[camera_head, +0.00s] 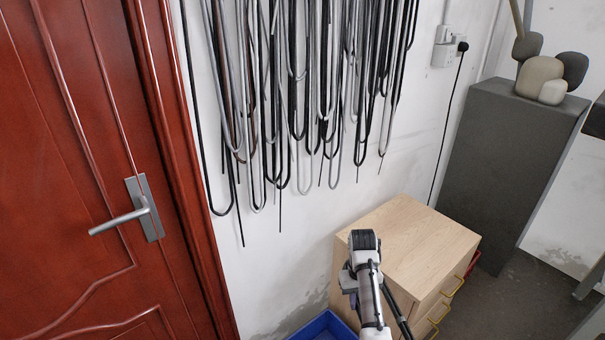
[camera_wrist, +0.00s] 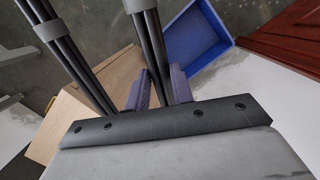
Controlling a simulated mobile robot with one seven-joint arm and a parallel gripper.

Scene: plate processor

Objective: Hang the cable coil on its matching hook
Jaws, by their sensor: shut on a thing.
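The cable coil (camera_wrist: 150,45) shows in the wrist view as two runs of thick black cable with grey bands. One run passes between the purple-grey fingers of my gripper (camera_wrist: 162,88), which are shut on it; the other run lies to the left. In the head view my gripper (camera_head: 362,246) is in front of the wooden cabinet, and a dark strand of the coil (camera_head: 398,312) hangs beside my arm. Black, grey and brown cables (camera_head: 300,110) hang on the white wall. Their hooks are above the frame, so the matching hook is not visible.
A wooden cabinet (camera_head: 425,235) with yellow handles stands right of centre. A blue bin (camera_head: 322,326) is on the floor at its left, also in the wrist view (camera_wrist: 200,40). A red door (camera_head: 70,150) is at left, a grey pedestal (camera_head: 505,160) at right.

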